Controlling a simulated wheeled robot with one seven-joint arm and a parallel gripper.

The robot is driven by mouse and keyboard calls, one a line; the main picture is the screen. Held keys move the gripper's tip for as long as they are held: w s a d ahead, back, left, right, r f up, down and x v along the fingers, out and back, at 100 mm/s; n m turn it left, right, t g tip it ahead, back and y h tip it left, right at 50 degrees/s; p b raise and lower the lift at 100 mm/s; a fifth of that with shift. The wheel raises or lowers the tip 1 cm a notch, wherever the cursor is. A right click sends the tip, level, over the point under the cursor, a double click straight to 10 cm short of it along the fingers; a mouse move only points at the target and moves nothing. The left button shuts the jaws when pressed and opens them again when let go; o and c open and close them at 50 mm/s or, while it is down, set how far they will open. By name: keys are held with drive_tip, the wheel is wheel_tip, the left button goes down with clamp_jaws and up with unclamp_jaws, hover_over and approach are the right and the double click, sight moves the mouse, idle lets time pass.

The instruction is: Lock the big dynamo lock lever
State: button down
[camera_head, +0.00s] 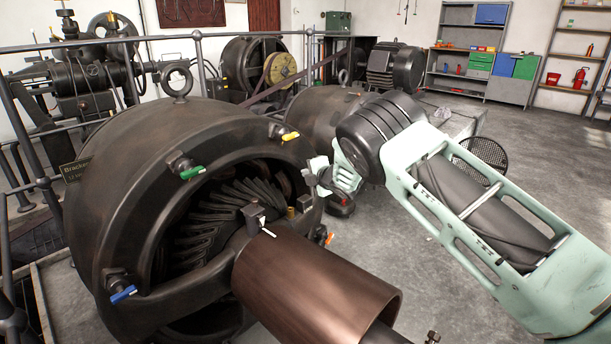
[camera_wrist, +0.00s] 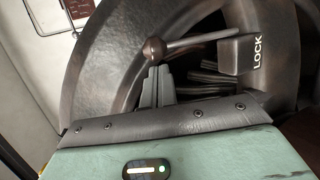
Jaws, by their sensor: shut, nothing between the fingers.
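The big dynamo (camera_head: 125,150) is a large dark metal drum with an open front, left of centre in the head view. In the wrist view, the lock lever (camera_wrist: 195,43) is a metal rod with a round ball knob (camera_wrist: 155,50) at its left end. Its right end meets a dark block marked LOCK (camera_wrist: 243,53). My gripper (camera_head: 312,177) is at the right side of the drum's rim in the head view. In the wrist view, my gripper (camera_wrist: 156,72) is shut and empty, its tips just below the knob. I cannot tell whether they touch it. I cannot make out this lever in the head view.
Green (camera_head: 192,172), yellow (camera_head: 290,136) and blue (camera_head: 123,294) handles stick out around the drum's rim. A thick brown shaft cover (camera_head: 315,285) extends toward the front. A metal railing (camera_head: 245,35) runs behind the drum. The floor (camera_head: 535,135) at the right is mostly clear.

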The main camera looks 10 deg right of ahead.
drive_tip(key=shift+x, duration=0.85)
drive_tip(key=shift+b, duration=0.3)
drive_tip(key=shift+s+d+f+b, duration=0.1)
drive_tip(key=shift+f+b, duration=0.05)
drive_tip(key=shift+b, duration=0.2)
drive_tip(key=shift+s+d+t+b, duration=0.1)
drive_tip(key=shift+s+t+b, duration=0.05)
drive_tip(key=shift+t+b, duration=0.25)
